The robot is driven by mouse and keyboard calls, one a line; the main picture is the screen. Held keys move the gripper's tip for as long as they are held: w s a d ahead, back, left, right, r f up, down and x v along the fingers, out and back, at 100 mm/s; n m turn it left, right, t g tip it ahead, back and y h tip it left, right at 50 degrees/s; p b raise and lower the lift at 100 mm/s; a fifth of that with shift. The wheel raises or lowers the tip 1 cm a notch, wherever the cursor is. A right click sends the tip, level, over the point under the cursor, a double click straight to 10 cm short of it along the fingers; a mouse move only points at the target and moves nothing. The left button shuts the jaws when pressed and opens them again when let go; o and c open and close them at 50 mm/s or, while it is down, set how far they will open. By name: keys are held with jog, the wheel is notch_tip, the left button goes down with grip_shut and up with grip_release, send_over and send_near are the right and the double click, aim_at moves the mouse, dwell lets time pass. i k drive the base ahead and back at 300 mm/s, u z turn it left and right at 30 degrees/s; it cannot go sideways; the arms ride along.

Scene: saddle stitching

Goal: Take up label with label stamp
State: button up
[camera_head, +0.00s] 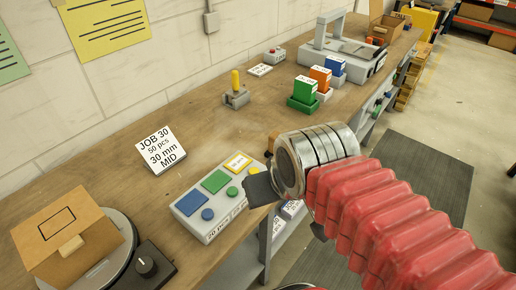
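A small tool with a yellow upright handle (236,80) stands in a grey base on the bench; it may be the label stamp. A small white printed card (260,70) lies behind it and may be the label, but its print is too small to read. My gripper (286,213) is at the bench's front edge, right of the grey button box. Its two dark fingers are apart and I see nothing between them. It is well in front of the yellow-handled tool and not touching it.
The button box (207,230) has coloured pads. A job sign (161,150) stands on the bench (100,175). A cardboard box (65,235) sits on a turntable at left. Green, orange and blue card holders (304,92) and a grey machine (345,58) stand farther back.

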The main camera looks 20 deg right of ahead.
aim_at(272, 138)
jog(key=u, duration=4.35)
jog(key=k, duration=1.15)
jog(key=u, duration=0.05)
